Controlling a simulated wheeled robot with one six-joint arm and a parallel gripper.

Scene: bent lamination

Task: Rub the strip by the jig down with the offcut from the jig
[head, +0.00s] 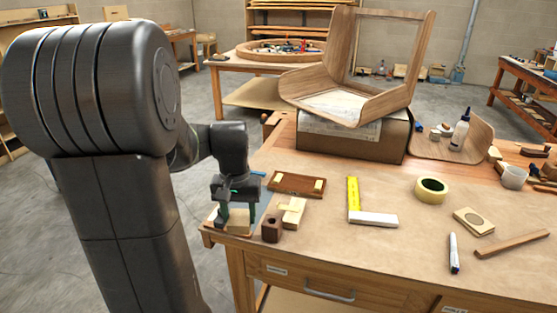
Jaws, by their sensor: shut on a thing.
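My gripper (237,210) is at the near left corner of the bench, pointing down. It is shut on a small pale wooden piece (236,221), low over the bench top. The gripper hides part of this piece, and I cannot tell what lies under it. Just right of it are a pale stepped wooden piece (293,211) and a dark brown block with a hole (272,229). Behind them lies a reddish-brown board with two pale blocks (297,184). I cannot tell for certain which of these is the jig. A long brown strip (512,243) lies far to the right.
A yellow-and-white square (354,200), a tape roll (431,190), a marker (454,253) and a pale block with a round mark (474,221) lie on the bench (390,255). A box (355,140) bearing a bent wooden shell (400,60) stands behind. The bench middle front is clear.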

